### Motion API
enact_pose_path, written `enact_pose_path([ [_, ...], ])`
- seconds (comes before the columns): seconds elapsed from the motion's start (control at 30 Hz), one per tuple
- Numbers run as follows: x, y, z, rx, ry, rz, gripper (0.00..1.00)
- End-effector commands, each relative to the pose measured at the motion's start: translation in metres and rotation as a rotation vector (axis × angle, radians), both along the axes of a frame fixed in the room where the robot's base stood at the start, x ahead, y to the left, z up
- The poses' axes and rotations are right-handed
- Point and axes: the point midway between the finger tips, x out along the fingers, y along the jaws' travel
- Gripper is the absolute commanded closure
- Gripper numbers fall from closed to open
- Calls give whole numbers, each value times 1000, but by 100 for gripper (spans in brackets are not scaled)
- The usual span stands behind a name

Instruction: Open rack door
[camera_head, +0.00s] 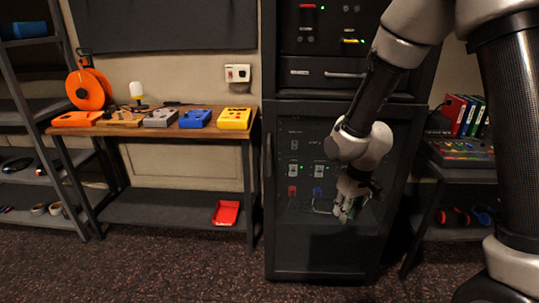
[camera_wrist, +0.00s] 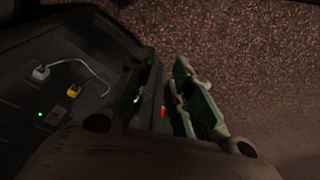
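The black rack (camera_head: 320,262) stands in the middle of the head view. Its lower door (camera_head: 284,225) looks shut, and a panel with switches, lights and a cable shows through it. A dark upright handle (camera_head: 269,155) runs along the door's left edge. My gripper (camera_head: 345,213) is in front of the right part of the lower door, away from that handle. In the wrist view my gripper (camera_wrist: 164,60) has its two fingers apart with nothing clearly held between them. Whether it touches the door cannot be told.
A wooden bench (camera_head: 140,127) with coloured boxes stands left of the rack, with a red tray (camera_head: 226,213) on its lower shelf. A side shelf with a mixer (camera_head: 462,152) and binders stands at right. The carpet (camera_head: 180,270) in front is clear.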

Motion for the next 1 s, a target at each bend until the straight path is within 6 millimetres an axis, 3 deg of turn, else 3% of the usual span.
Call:
enact_pose_path([
  [0.03, 14, 21, -30, 19, -37, 29, 79],
  [0.2, 74, 97, -106, 161, -293, 108, 79],
  [0.3, 110, 137, -120, 283, -496, 132, 79],
  [0.37, 132, 155, -112, 362, -630, 135, 79],
  [0.43, 158, 171, -83, 458, -799, 129, 79],
  [0.5, 177, 184, -41, 549, -958, 125, 79],
  [0.6, 189, 192, 2, 642, -1119, 120, 79],
  [0.7, 191, 193, 27, 694, -1210, 116, 79],
  [0.87, 199, 198, 38, 718, -1253, 114, 79],
  [1.0, 218, 211, 39, 718, -1253, 114, 79],
])
